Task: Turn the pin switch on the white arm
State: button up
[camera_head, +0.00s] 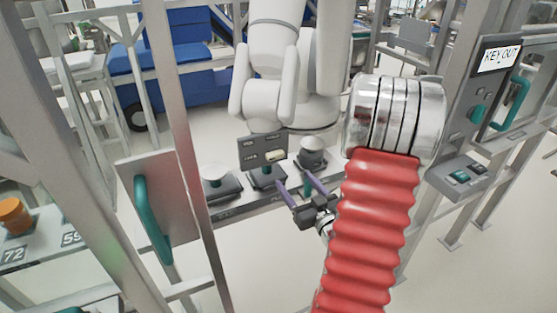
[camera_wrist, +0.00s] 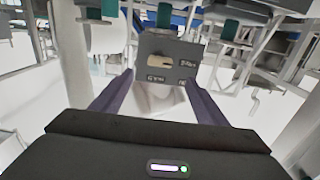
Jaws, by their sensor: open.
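A dark grey switch plate (camera_head: 250,145) stands upright below the white arm (camera_head: 268,85). A small beige pin switch (camera_head: 275,155) is on its lower right side. In the wrist view the plate (camera_wrist: 180,52) is straight ahead, with the beige pin (camera_wrist: 158,62) near its middle and small white lettering beside and below it, too blurred to read. My gripper (camera_head: 294,180) is open, its two purple fingers reaching toward the plate from the lower right. In the wrist view the fingers (camera_wrist: 157,78) lie left and right of the pin, with nothing between them.
Two stands with pale round tops flank the plate, one on the left (camera_head: 216,172) and one on the right (camera_head: 313,147). A metal post (camera_head: 178,130) and a door panel with a teal handle (camera_head: 150,215) are at left. A KEY OUT cabinet (camera_head: 470,110) stands at right.

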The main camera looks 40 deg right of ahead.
aim_at(277, 158)
jog(key=x, duration=1.3)
jog(key=shift+c, duration=0.4)
jog(key=c, duration=0.9)
jog(key=shift+d, duration=0.25)
jog(key=shift+c, duration=0.4)
jog(key=shift+a, duration=0.15)
